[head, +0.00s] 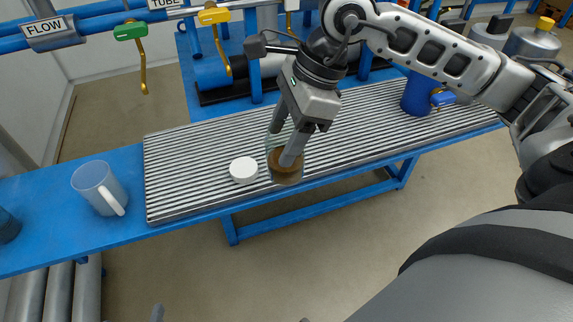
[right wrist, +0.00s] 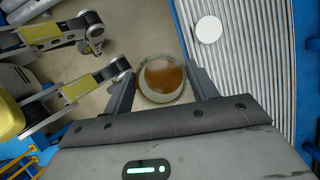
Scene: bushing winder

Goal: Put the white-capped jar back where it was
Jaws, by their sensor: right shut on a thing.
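My right gripper (head: 287,158) is shut on a clear glass jar (head: 284,178) with brown contents in its lower part. It holds the jar at the front edge of the ribbed tray (head: 190,150), with floor behind the jar in the picture. In the right wrist view the jar (right wrist: 162,79) sits between the two fingers, its round mouth facing the camera; no white cap shows on it. A white round cap (head: 243,169) lies on the ribbed tray just left of the jar; it also shows in the right wrist view (right wrist: 209,29). Two tips of my left gripper (head: 231,317) show wide apart at the bottom edge.
A translucent mug (head: 97,186) stands on the blue bench left of the tray. A blue mug (head: 416,96) stands at the tray's right end. Pipes and valves with green and yellow handles run behind. The tray's middle is largely clear.

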